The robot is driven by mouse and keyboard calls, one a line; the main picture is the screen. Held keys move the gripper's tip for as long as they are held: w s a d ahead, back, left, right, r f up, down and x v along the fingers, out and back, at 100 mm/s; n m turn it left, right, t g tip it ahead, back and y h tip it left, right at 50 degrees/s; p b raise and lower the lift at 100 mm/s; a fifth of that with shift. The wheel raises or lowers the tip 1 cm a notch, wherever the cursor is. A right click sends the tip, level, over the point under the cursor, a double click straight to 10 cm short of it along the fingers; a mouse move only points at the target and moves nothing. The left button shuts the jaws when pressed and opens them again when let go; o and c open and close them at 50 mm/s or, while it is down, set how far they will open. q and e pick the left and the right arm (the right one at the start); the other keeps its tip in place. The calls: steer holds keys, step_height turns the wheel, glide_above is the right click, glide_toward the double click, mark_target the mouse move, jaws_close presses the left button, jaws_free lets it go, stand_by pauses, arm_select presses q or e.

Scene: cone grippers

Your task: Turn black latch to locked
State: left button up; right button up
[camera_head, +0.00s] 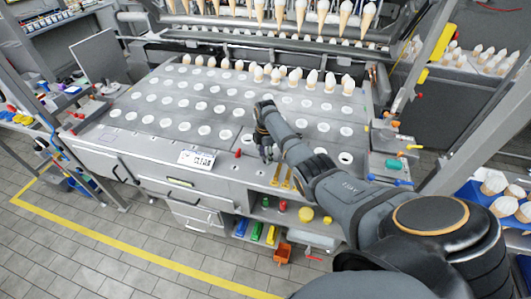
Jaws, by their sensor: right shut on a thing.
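My right arm reaches in from the lower right. Its dark gripper (267,155) points down at the front edge of the grey work table (135,150). The gripper is shut on a small dark thing at that edge, where the black latch appears to be. The fingers cover most of it, so its shape and the way it is turned cannot be made out. My left gripper is not in view.
A red knob (238,153) stands just left of the gripper, and yellow strips (287,179) lie just right of it. A white label plate (197,158) is further left. White-topped cones (311,78) stand along the table's back rows. Open floor lies in front.

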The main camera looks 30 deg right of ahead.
mark_target(265, 157)
steer(key=m+p, duration=0.1)
steer(key=m, duration=0.3)
steer(key=shift+r+m, duration=0.15)
steer(key=shift+m, duration=0.15)
steer(key=shift+w+m+p, duration=0.1)
steer(key=shift+m+p, duration=0.5)
steer(key=shift+m, duration=1.7)
steer(key=o, duration=1.1)
steer(key=shift+o, duration=0.2)
step_height(265, 157, up, 12)
